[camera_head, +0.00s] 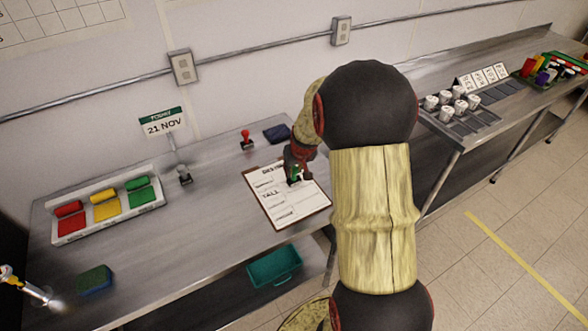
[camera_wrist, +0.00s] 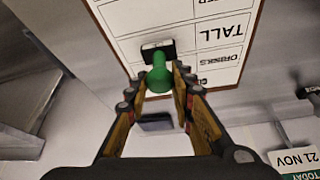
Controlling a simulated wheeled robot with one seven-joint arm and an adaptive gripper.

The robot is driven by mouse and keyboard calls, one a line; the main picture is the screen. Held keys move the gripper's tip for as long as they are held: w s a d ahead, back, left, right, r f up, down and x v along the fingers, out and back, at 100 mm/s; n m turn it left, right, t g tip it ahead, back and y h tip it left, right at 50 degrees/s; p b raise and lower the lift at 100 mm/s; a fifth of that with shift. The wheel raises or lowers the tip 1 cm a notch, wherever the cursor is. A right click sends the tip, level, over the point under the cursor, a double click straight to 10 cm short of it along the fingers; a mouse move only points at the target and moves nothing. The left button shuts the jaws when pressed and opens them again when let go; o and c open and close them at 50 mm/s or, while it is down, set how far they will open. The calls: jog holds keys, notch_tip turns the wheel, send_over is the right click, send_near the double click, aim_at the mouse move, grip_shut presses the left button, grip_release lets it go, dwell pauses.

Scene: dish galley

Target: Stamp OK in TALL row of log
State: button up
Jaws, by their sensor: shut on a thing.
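My gripper (camera_head: 297,168) is over the upper part of the log clipboard (camera_head: 262,209) on the steel counter. In the wrist view my gripper (camera_wrist: 156,84) is shut on the green-handled stamp (camera_wrist: 158,74). The stamp's black base points at the log sheet (camera_wrist: 185,14). It lies beside the printed labels, near the line between the TALL row and the row next to it. I cannot tell whether the base touches the paper. The TALL label (camera_head: 271,195) is readable in the head view. No OK mark is visible on the parts of the sheet that show.
A red-handled stamp (camera_head: 246,138) and a dark blue pad (camera_head: 277,133) stand behind the clipboard. A sign reading 21 NOV (camera_head: 162,124) stands left of them. A tray (camera_head: 155,207) with coloured items and a sponge (camera_head: 95,280) are farther left. A teal bin (camera_head: 274,266) is below.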

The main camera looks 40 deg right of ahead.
jog(key=shift+f+b, duration=0.55)
jog(key=shift+b, duration=0.05)
dwell(1.9)
jog(key=shift+r+p, duration=2.25)
jog(key=shift+r, duration=1.35)
